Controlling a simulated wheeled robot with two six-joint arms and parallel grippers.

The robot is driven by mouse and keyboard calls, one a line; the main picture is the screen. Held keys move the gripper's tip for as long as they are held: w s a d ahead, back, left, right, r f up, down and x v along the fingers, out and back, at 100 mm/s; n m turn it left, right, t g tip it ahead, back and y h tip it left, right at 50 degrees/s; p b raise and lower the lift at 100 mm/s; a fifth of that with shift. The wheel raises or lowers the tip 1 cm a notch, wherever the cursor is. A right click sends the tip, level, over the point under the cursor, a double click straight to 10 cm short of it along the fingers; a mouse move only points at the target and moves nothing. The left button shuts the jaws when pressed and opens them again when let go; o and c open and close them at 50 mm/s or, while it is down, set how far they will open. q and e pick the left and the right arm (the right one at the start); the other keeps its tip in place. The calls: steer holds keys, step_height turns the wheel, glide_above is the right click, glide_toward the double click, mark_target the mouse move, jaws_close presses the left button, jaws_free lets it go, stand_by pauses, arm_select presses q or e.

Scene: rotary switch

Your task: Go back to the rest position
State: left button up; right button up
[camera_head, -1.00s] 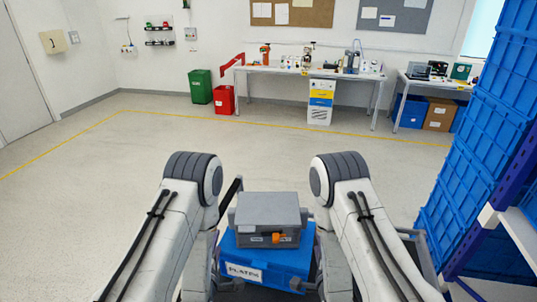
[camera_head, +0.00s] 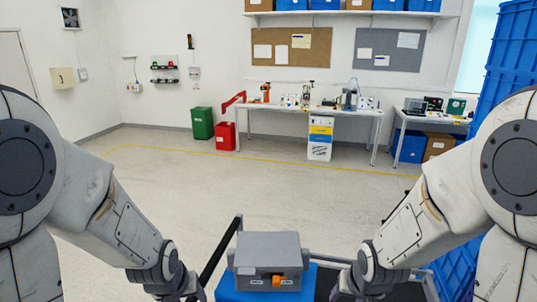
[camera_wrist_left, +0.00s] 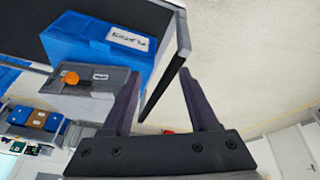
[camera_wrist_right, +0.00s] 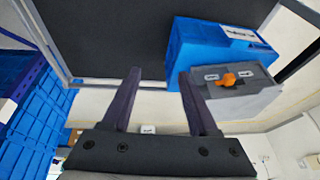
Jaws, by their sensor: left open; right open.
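A grey switch box (camera_head: 267,254) with an orange rotary knob (camera_head: 279,281) sits on a blue crate (camera_head: 228,291) at the bottom middle of the head view. The knob also shows in the left wrist view (camera_wrist_left: 70,78) and the right wrist view (camera_wrist_right: 229,80). My left gripper (camera_wrist_left: 157,90) is open and empty, beside the box on the left. My right gripper (camera_wrist_right: 160,82) is open and empty, beside the box on the right. In the head view the fingertips are mostly cut off at the bottom edge.
A dark cart platform (camera_wrist_right: 95,30) with a rail frame (camera_head: 225,240) carries the crate. Blue crates (camera_head: 505,60) stack at the right. A workbench (camera_head: 310,110), a green bin (camera_head: 203,123) and a red bin (camera_head: 226,136) stand far off. The floor between is clear.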

arm_select(q)
steer(key=s+d+r+m+g+b, duration=0.1)
steer(key=s+d+m+g+b, duration=0.3)
steer(key=s+d+m, duration=0.5)
steer(key=s+d+b, duration=0.2)
steer(key=s+d, duration=0.2)
steer(key=s, duration=0.5)
steer(key=shift+r+h+b, duration=0.15)
steer(key=shift+h+b, duration=0.25)
arm_select(e)
steer(key=s+a+n+g, duration=0.2)
steer(key=s+a+n, duration=0.2)
steer(key=s, duration=0.5)
steer(key=s+a+r+n+g+y, duration=0.1)
steer(key=s+a+n+g, duration=0.1)
steer(key=s+a+n, duration=0.3)
steer(key=s+a, duration=0.4)
steer(key=shift+r+n, duration=0.15)
steer(key=shift+n, duration=0.15)
